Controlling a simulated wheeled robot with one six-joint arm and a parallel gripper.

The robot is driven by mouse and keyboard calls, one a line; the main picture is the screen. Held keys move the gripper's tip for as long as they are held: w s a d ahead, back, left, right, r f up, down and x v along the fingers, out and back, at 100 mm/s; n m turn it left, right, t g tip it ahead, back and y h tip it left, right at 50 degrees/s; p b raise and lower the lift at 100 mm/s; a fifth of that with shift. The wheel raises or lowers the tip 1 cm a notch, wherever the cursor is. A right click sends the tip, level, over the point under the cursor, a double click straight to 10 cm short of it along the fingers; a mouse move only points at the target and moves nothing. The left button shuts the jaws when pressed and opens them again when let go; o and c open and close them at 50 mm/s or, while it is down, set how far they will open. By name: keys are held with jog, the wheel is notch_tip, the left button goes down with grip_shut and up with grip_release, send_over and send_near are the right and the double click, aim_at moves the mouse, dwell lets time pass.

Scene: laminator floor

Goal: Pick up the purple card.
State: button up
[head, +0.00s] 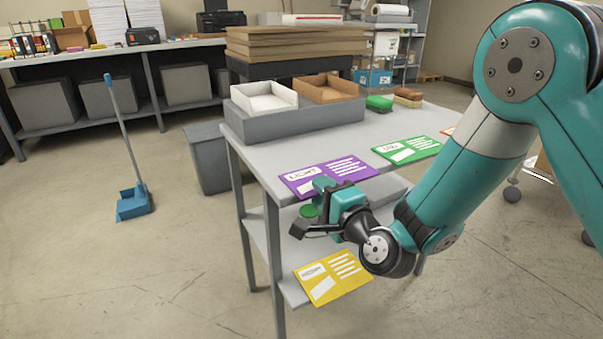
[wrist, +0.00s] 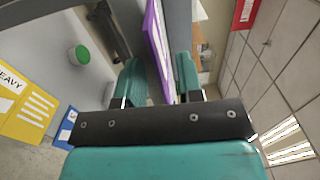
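The purple card (head: 328,175) lies at the near edge of the grey table top (head: 290,150), with white label patches on its face. My gripper (head: 326,188) is at the card's near edge and hides part of it in the head view. In the wrist view the card (wrist: 157,35) shows nearly edge-on and reaches between the two teal fingers of my gripper (wrist: 160,80). The fingers are apart, with a visible gap beside the card, so the gripper looks open. Contact with the card is not clear.
A green card (head: 407,150) and an orange card (head: 447,131) lie to the right on the table. A yellow card (head: 333,277) is on the lower shelf, near a green round object (wrist: 79,54). A grey holder (head: 290,122) with two trays stands behind the purple card.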

grip_shut()
